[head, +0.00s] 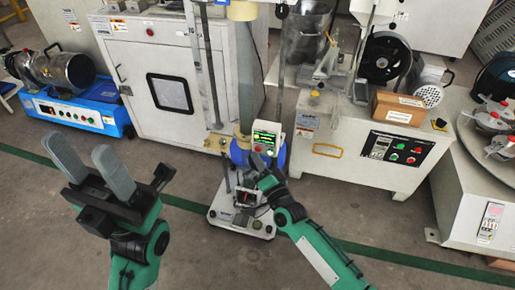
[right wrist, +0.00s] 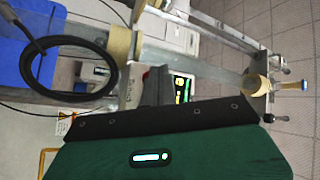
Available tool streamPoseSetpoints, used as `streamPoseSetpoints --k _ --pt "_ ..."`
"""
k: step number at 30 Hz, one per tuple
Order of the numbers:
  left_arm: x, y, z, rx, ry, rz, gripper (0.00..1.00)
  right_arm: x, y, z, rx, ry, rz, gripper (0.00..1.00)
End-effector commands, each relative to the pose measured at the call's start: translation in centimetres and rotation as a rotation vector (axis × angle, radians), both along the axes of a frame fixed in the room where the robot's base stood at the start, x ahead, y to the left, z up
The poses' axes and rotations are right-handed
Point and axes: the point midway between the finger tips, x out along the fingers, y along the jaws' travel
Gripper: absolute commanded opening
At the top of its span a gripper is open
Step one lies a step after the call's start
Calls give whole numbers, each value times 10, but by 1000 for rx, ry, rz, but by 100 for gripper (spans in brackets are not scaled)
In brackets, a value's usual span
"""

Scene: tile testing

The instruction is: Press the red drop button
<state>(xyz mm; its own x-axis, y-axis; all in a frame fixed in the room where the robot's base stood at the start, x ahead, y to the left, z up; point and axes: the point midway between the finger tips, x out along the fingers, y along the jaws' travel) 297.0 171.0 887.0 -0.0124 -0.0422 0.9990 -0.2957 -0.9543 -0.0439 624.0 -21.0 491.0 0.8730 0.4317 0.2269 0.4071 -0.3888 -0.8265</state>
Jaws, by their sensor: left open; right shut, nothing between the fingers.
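The control box (head: 265,138) with a lit green display stands on the drop tester in the middle of the head view. Small buttons sit below its display; a reddish spot (head: 270,153) shows there, too small to identify surely as the red drop button. My right gripper (head: 257,160) is shut and empty, its fingertips close to the lower front of the box. I cannot tell whether they touch it. In the right wrist view the box's lit panel (right wrist: 183,88) shows beside the dark fingers (right wrist: 156,84), partly hidden. My left gripper (head: 84,149) is open and empty, well to the left.
The tester's base plate (head: 226,222) stands on the floor below the box. A white cabinet (head: 135,85) is behind left. A black cable loop (right wrist: 68,72) shows in the wrist view.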

Motion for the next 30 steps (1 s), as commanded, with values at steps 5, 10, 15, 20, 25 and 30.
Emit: streamPoseSetpoints --k 5,10,15,20,25,30 --pt "0 0 4 0 -9 0 49 -4 1 0 0 0 0 0" --pt "0 0 3 0 -5 0 49 -4 1 0 0 0 0 0" --pt "0 0 5 1 1 -1 49 -8 3 1 0 0 1 0" --pt "0 0 14 1 0 -1 49 -22 7 2 0 2 1 0" --pt "0 0 22 0 0 0 49 -38 13 2 0 2 0 0" --pt "0 0 26 0 0 0 49 -51 17 1 1 0 0 0"
